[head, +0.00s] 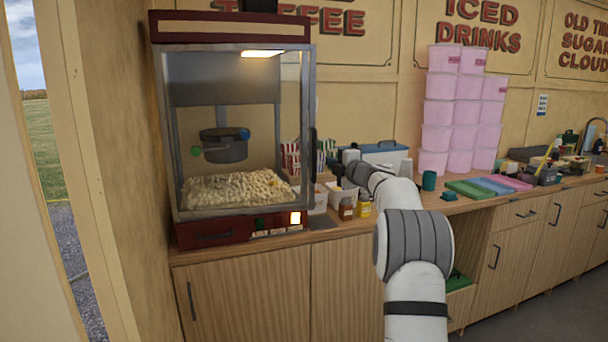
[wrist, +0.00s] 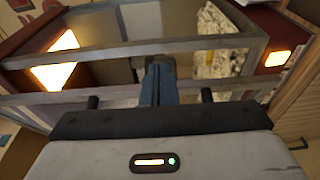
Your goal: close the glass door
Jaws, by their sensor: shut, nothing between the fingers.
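The popcorn machine's glass door (head: 163,130) is a grey-framed pane on the front of the red-topped cabinet (head: 230,30), at the left of the head view. Its dark upright handle (head: 312,150) is at the right edge. My gripper (wrist: 159,68) is shut and empty; in the wrist view its fingers reach across the grey frame bars (wrist: 50,99). I cannot tell whether they touch the frame. In the head view my arm reaches to the machine's right side, and the fingertips are hard to make out. How far the door stands open is unclear.
Popcorn (head: 240,188) lies inside the cabinet. Small jars (head: 364,206), striped boxes (head: 292,158) and a blue-lidded box (head: 385,148) crowd the counter near my arm. Stacked pink tubs (head: 455,112) stand farther right. A wall is close on the machine's left.

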